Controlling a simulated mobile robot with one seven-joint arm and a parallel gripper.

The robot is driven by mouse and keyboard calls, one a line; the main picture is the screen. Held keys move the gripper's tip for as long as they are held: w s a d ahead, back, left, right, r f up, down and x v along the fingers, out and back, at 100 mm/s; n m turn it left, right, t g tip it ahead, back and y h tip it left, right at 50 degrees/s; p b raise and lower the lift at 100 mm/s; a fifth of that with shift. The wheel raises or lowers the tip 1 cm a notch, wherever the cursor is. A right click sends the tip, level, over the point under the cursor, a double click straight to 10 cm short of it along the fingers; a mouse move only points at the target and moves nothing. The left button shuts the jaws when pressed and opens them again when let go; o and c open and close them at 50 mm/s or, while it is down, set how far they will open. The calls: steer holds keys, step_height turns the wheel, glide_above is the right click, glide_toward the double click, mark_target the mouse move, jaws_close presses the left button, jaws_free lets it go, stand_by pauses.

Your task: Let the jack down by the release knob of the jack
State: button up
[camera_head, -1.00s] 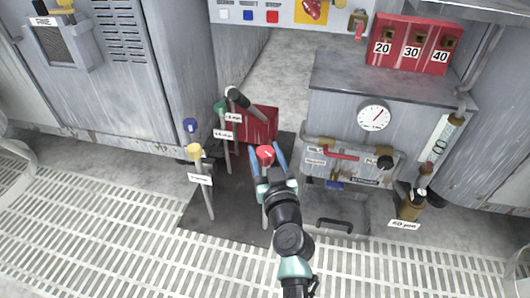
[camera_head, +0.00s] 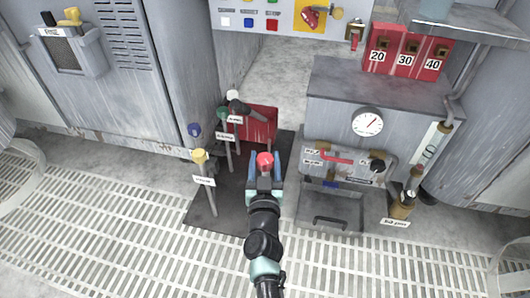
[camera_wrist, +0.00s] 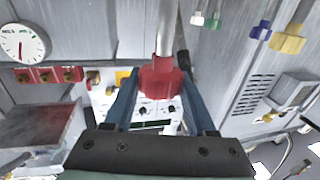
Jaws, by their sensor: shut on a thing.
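A red knob (camera_head: 264,159) tops an upright post on the dark mat. My gripper (camera_head: 265,165) is shut on this knob, one blue finger on each side. In the wrist view the red knob (camera_wrist: 160,78) sits between the two fingers, with its pale post running to the top edge. The post's lower part is hidden by my arm in the head view. No label on this post is readable, so I cannot tell from lettering that it is the jack's release knob. The jack itself is not clearly seen.
Other posts stand to the left, with a yellow knob (camera_head: 200,156), a blue knob (camera_head: 194,129) and a green knob (camera_head: 222,113). A red box (camera_head: 262,122) stands behind. A grey cabinet with a gauge (camera_head: 367,122) and a red lever (camera_head: 336,157) is to the right.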

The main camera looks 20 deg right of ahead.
steer(key=shift+a+r+m+h+p, duration=0.15)
steer(key=shift+r+m+h+p, duration=0.15)
steer(key=shift+p, duration=0.2)
steer(key=m+g+h+p, duration=0.1)
steer(key=h+p, duration=0.1)
steer(key=p, duration=0.1)
steer(key=shift+w+f+m+g+h+p, duration=0.15)
steer(key=shift+m+g+h+p, duration=0.25)
steer(key=shift+m+g+h, duration=0.5)
jaws_close()
jaws_free()
steer(key=m+g+h+b, duration=0.2)
steer(key=g+h, duration=0.1)
steer(key=shift+f+m, duration=0.35)
steer(key=shift+m, duration=0.05)
steer(key=shift+r+m+g+h+b, duration=0.1)
steer(key=shift+m+g+h+b, duration=0.7)
steer(key=shift+b, duration=0.3)
steer(key=shift+r+g, duration=0.1)
steer(key=shift+g, duration=0.2)
steer(key=o, duration=1.4)
steer(key=shift+c, duration=0.2)
